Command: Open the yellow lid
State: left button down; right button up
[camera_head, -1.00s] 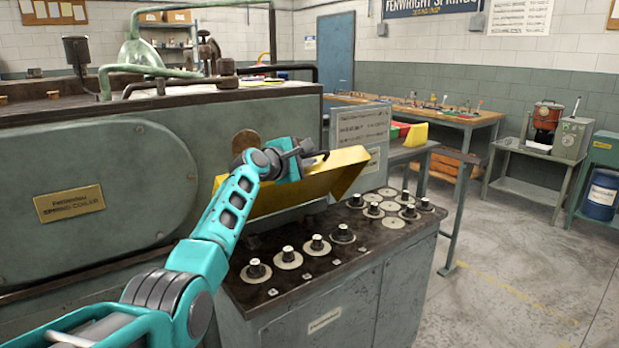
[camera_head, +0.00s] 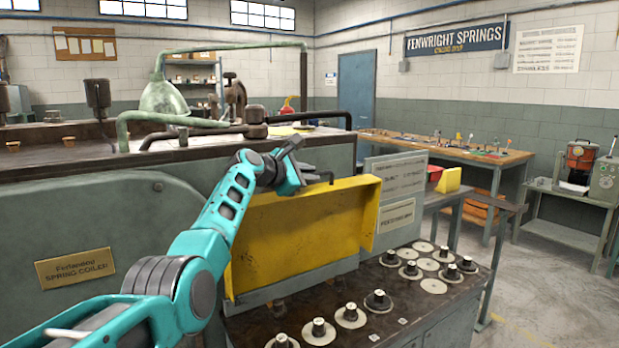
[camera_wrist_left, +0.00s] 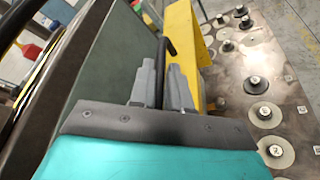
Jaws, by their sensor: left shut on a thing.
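The yellow lid (camera_head: 300,232) stands raised and steeply tilted on the front of the grey spring coiler, its broad yellow face toward the head camera. Its edge also shows in the left wrist view (camera_wrist_left: 184,45). My left gripper (camera_head: 304,172) is at the lid's top edge. In the left wrist view its two grey fingers (camera_wrist_left: 160,78) are closed around the dark bar handle (camera_wrist_left: 160,52) of the lid. Part of the handle is hidden by the fingers. My right gripper is in neither view.
Black knobs on pale discs (camera_head: 378,301) cover the coiler's dark bench top below and right of the lid. A grey label panel (camera_head: 393,185) stands just right of the lid. Behind are a green lamp (camera_head: 168,99) and a workbench (camera_head: 450,146). Open floor lies right.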

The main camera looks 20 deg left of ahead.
pick_arm(q)
jog(key=shift+w+a, duration=0.25)
jog(key=shift+a, duration=0.1)
jog(key=c, duration=1.2)
grip_release()
jog(key=shift+o, duration=0.2)
jog(key=b+v, duration=0.1)
jog(key=v, duration=1.2)
